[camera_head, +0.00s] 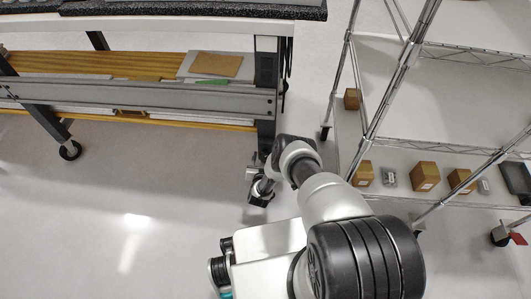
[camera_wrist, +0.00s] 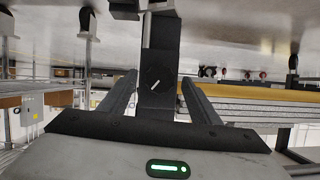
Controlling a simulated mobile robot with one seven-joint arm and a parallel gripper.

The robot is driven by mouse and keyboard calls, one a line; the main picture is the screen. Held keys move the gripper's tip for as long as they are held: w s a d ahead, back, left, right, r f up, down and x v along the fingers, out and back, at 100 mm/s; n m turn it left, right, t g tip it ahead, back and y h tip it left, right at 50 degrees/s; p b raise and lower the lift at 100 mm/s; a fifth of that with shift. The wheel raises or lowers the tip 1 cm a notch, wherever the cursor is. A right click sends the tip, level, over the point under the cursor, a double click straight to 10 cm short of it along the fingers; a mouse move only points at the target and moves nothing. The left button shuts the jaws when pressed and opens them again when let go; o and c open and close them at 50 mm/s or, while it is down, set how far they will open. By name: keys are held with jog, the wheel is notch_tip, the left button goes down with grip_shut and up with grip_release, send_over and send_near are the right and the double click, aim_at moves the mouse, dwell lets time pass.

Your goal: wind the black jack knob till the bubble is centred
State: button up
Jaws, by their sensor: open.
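In the wrist view, a black knob (camera_wrist: 156,83) with a white pointer line faces me on a dark upright part. The pointer is slanted. My gripper (camera_wrist: 160,92) is open, with one dark finger on each side of the knob's outline. I cannot tell whether either finger touches it. In the head view, my gripper (camera_head: 260,190) is low by the bench's right leg, and the knob cannot be made out there. A small green-lit window (camera_wrist: 167,169) is on the grey body at the bottom of the wrist view. I cannot make out a bubble position.
A bench (camera_head: 150,97) with a wooden lower shelf stands at the upper left. A wire rack (camera_head: 470,140) stands on the right, with several brown boxes (camera_head: 425,176) on its low shelf. The floor at lower left is clear.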

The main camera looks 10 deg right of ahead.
jog(key=shift+w, duration=0.1)
jog(key=c, duration=1.1)
jog(key=shift+o, duration=0.2)
jog(key=shift+d+m+t+y, duration=0.2)
jog(key=shift+m+t+y, duration=0.45)
jog(key=shift+m, duration=0.85)
jog(key=o, duration=1.1)
jog(key=shift+c, duration=0.2)
jog(key=shift+s, duration=0.2)
